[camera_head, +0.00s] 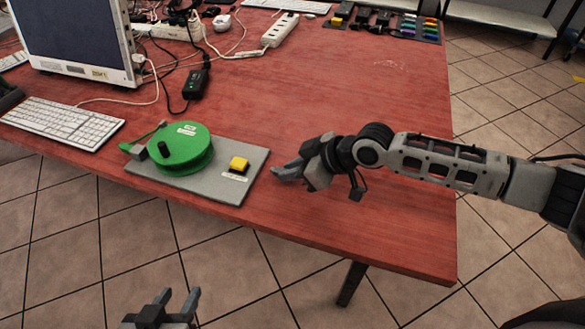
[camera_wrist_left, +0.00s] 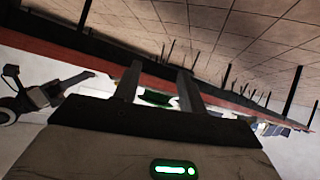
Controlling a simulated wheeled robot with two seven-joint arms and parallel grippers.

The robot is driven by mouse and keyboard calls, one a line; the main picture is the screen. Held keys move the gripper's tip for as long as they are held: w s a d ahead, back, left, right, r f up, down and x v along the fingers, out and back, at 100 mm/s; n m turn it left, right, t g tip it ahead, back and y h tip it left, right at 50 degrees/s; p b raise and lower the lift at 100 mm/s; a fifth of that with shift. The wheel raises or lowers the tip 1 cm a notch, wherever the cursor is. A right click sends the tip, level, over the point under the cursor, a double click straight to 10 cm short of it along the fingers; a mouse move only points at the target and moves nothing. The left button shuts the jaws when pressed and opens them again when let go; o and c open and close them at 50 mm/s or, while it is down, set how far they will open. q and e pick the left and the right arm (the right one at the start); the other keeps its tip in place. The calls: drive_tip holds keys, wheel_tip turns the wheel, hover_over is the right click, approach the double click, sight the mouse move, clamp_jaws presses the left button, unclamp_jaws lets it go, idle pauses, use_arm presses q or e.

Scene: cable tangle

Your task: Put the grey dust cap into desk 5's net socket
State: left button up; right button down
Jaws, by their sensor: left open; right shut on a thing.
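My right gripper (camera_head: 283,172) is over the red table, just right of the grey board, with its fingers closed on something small. The thing held is too small and covered to make out. My left gripper (camera_head: 174,298) is low at the bottom of the head view, in front of the table's near edge. Its fingers are apart and empty, as the left wrist view (camera_wrist_left: 157,78) shows. I cannot pick out the grey dust cap or desk 5's net socket for certain in either view.
A keyboard (camera_head: 62,124), a monitor (camera_head: 75,35), a black adapter (camera_head: 195,84) and a white power strip (camera_head: 280,29) stand behind. The table's (camera_head: 345,110) middle and right are clear.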

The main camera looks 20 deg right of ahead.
drive_tip(key=shift+r+p, duration=2.4)
drive_tip(key=shift+r, duration=0.4)
